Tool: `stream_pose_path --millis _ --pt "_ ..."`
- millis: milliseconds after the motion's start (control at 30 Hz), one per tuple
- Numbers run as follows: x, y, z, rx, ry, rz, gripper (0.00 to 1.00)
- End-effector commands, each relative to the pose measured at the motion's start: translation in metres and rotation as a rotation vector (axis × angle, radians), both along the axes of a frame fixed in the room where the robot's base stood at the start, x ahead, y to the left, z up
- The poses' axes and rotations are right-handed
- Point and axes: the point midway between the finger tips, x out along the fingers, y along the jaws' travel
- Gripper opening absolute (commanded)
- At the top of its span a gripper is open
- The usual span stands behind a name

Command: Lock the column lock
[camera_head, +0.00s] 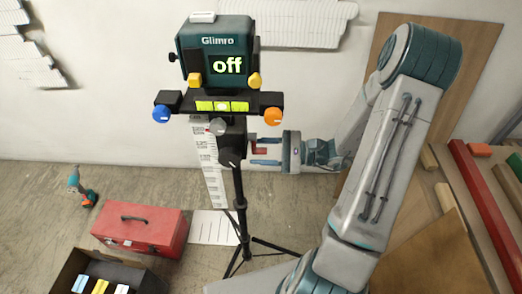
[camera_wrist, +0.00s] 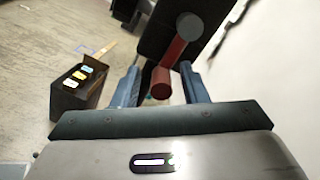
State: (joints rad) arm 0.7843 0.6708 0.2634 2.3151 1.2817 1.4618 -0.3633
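A tripod (camera_head: 238,190) carries a dark green device (camera_head: 218,55) whose screen reads "off". A small red lever (camera_head: 260,151) sticks out from the right side of its column head and looks like the column lock. In the wrist view the red lever (camera_wrist: 172,55) runs from a grey round hub (camera_wrist: 188,26) to a short red grip end (camera_wrist: 160,86). My gripper (camera_head: 262,151) comes from the right, fingers pointing left. It is open, and in the wrist view (camera_wrist: 160,82) the lever end lies between the two blue fingers, with gaps showing on both sides.
Blue (camera_head: 161,114) and orange (camera_head: 272,116) knobs flank a level bar above my gripper. A grey knob (camera_head: 218,126) is on the head. A red toolbox (camera_head: 140,230) and an open black box (camera_head: 75,258) stand on the floor at left. Boards (camera_head: 480,190) lean at right.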

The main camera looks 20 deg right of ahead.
Motion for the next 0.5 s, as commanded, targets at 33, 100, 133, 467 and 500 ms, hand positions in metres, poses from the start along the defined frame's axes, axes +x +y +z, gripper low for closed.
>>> stream_pose_path --millis 33,100,133,467,500 --pt "0.000 -0.003 0.000 -0.001 -0.001 -0.002 0.40" --pt "-0.002 -0.009 -0.001 -0.001 -0.002 -0.004 0.40" --pt "-0.003 -0.012 -0.001 -0.002 -0.001 -0.003 0.40" --pt "-0.025 -0.081 -0.001 -0.001 -0.001 -0.006 0.40" --pt "-0.028 -0.089 -0.002 -0.002 0.000 -0.005 0.40"
